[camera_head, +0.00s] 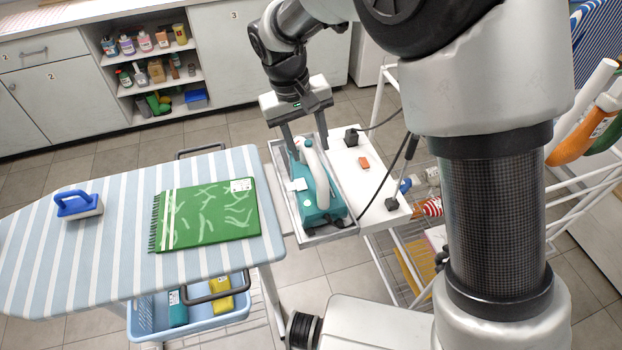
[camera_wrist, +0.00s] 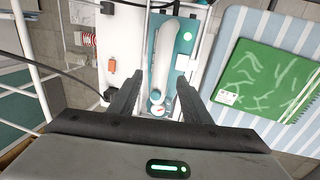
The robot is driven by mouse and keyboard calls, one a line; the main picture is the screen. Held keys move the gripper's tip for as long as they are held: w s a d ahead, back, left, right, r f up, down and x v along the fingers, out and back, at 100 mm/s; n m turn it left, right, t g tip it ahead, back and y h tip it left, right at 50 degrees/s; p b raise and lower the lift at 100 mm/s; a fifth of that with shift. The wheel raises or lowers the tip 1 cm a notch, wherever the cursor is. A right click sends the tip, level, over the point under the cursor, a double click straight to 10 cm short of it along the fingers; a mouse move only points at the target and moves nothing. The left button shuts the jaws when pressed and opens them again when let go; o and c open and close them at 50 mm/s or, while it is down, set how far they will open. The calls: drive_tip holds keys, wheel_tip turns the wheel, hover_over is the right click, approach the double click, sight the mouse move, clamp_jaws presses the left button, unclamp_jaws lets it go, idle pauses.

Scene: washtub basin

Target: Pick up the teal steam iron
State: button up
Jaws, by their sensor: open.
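The teal steam iron (camera_head: 313,194) has a white handle and rests in a metal tray (camera_head: 279,176) at the right end of the ironing board. It also shows in the wrist view (camera_wrist: 183,62), where its white handle runs lengthwise between my fingers. My gripper (camera_head: 307,146) is open above the far end of the iron, with one finger on either side of it in the picture. In the wrist view my gripper (camera_wrist: 160,98) shows both dark fingers spread apart with nothing held. I cannot tell whether the fingertips touch the iron.
A white shelf (camera_head: 370,195) right of the tray bears a small orange block (camera_head: 364,162) and a black cord. A blue basket (camera_head: 215,312) sits below.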

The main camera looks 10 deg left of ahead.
sight(311, 154)
drive_tip(key=f, duration=0.5)
drive_tip(key=shift+w+d+f, duration=0.3)
drive_tip(key=shift+d, duration=0.1)
drive_tip(key=c, duration=1.1)
drive_tip(key=shift+w+r, duration=0.1)
drive_tip(key=shift+r, duration=0.05)
clamp_jaws()
